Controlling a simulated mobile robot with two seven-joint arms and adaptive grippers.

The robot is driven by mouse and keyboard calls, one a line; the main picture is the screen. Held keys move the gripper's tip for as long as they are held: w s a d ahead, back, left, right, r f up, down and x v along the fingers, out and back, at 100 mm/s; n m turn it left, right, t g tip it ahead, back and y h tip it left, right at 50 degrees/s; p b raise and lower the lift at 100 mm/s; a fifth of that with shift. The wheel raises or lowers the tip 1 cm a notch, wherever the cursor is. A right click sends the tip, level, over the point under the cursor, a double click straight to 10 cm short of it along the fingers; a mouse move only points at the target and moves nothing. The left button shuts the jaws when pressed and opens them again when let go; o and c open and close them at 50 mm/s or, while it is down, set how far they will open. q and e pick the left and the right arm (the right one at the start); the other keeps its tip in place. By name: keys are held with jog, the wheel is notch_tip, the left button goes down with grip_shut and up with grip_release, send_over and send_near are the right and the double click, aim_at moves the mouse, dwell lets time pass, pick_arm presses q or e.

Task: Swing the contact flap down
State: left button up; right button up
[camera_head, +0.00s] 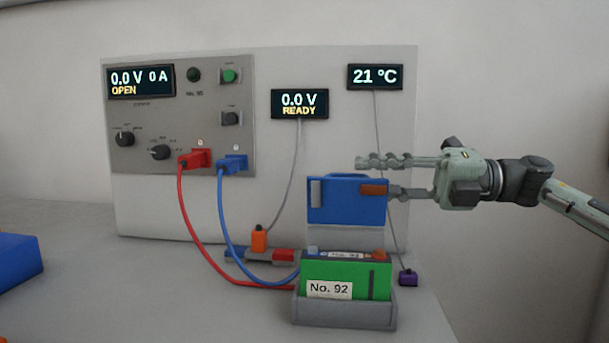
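The contact flap (345,208) is a blue plate standing upright at the back of a grey holder (345,313). It has a grey pad at its upper left and a brown-orange pad at its upper right. A green battery block (380,280) labelled No. 92 sits in the holder in front of the flap. My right gripper (377,177) comes in from the right, level with the flap's top, with its fingers apart. The upper finger reaches along just above the flap's top edge. The lower finger ends at the flap's right edge; its tip may be hidden. My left gripper is out of view.
A panel (350,130) behind carries displays reading 0.0 V OPEN, 0.0 V READY and 21 °C. Red (185,225) and blue (222,215) cables curve down to the holder. An orange clip (259,239) and purple block (408,277) are nearby. A blue object (15,262) is at far left.

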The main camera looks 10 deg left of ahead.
aim_at(336, 176)
jog(key=shift+a, duration=0.35)
jog(key=a+p, duration=0.1)
jog(key=a, duration=0.5)
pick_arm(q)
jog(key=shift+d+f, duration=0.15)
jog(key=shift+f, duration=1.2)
pick_arm(e)
jog(key=shift+a, duration=0.5)
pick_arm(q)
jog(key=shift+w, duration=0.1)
pick_arm(e)
grip_shut()
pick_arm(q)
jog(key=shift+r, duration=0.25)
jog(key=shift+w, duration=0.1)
